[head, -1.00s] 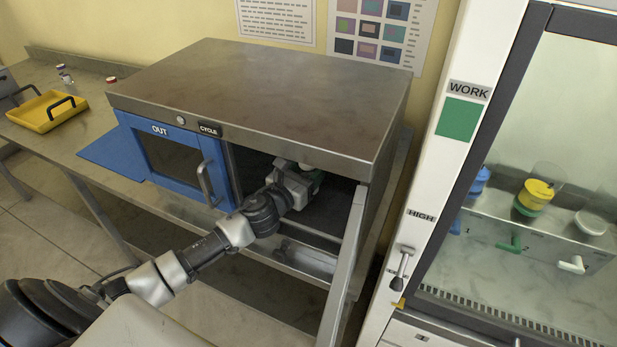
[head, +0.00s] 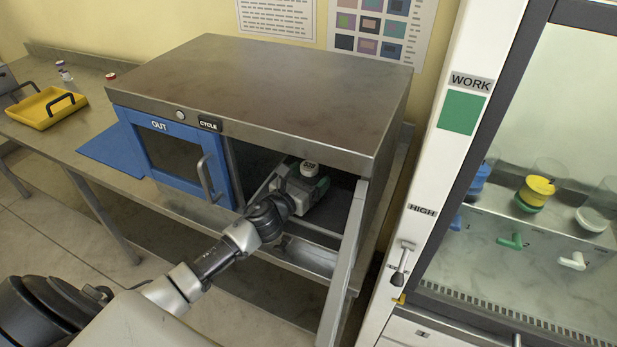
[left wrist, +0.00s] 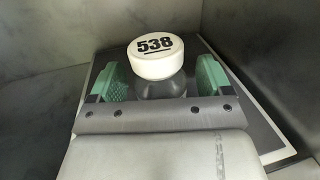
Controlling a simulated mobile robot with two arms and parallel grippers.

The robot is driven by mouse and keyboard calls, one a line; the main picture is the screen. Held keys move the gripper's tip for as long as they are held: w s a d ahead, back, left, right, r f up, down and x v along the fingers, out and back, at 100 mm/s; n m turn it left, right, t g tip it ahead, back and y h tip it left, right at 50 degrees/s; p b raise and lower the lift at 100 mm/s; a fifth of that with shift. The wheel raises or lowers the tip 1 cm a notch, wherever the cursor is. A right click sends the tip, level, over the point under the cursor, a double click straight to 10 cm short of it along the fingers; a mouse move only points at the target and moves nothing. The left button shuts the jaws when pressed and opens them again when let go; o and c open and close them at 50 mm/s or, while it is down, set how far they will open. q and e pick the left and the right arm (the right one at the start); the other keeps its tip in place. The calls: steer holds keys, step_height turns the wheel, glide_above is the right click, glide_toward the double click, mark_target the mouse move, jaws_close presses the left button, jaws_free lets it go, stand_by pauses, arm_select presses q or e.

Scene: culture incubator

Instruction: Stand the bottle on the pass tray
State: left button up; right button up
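The bottle has a white cap (head: 310,168) marked 538, seen just under the roof edge of the steel cabinet's open bay. In the left wrist view the cap (left wrist: 156,57) rises between my fingers, with a clear shoulder below it. My left gripper (head: 298,188) is inside the bay, its green-padded fingers on either side of the bottle. The bottle looks upright. A yellow tray (head: 38,122) with black handles lies on the bench at far left; whether it is the pass tray I cannot tell. My right gripper is out of view.
The cabinet (head: 270,90) has a blue OUT door (head: 175,155) left of the bay. The bay's walls and roof are close around my left gripper. A blue panel (head: 112,150) lies beside the cabinet. A hood (head: 540,200) with coloured containers stands right.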

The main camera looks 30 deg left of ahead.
arm_select(q)
steer(key=shift+r, duration=0.15)
steer(key=s, duration=0.3)
steer(key=s+a+b, duration=0.1)
steer(key=s, duration=0.3)
steer(key=s+b, duration=0.1)
steer(key=s, duration=0.2)
steer(key=shift+s+a, duration=0.2)
steer(key=shift+s, duration=0.05)
steer(key=shift+s+a, duration=0.15)
steer(key=shift+s, duration=0.6)
